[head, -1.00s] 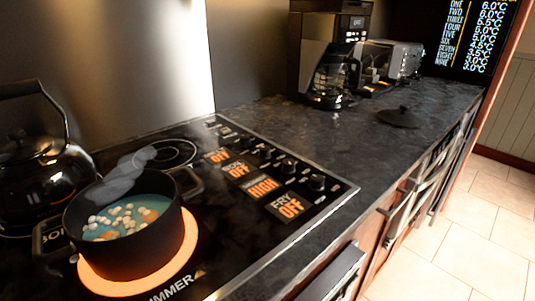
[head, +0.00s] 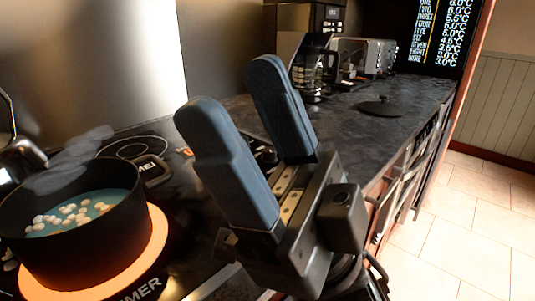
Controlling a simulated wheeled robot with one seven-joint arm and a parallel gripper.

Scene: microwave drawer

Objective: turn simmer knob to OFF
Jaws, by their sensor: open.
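My gripper (head: 234,90) is in the head view, large and in the middle. Only a sliver of an orange label (head: 186,152) and a dark knob-like shape (head: 264,154) between the fingers show. I cannot tell which knob that is; the simmer knob and its label are hidden. The front burner (head: 152,246), marked with a partly visible "MER", glows orange under a dark pot (head: 92,255) of bluish liquid with pale round pieces.
A kettle (head: 22,160) is partly in view at the left edge. A coffee maker (head: 308,75), a toaster (head: 372,60) and a dark lid (head: 382,107) stand along the far counter. The counter (head: 350,130) between the gripper and lid is clear. Tiled floor (head: 450,230) lies at right.

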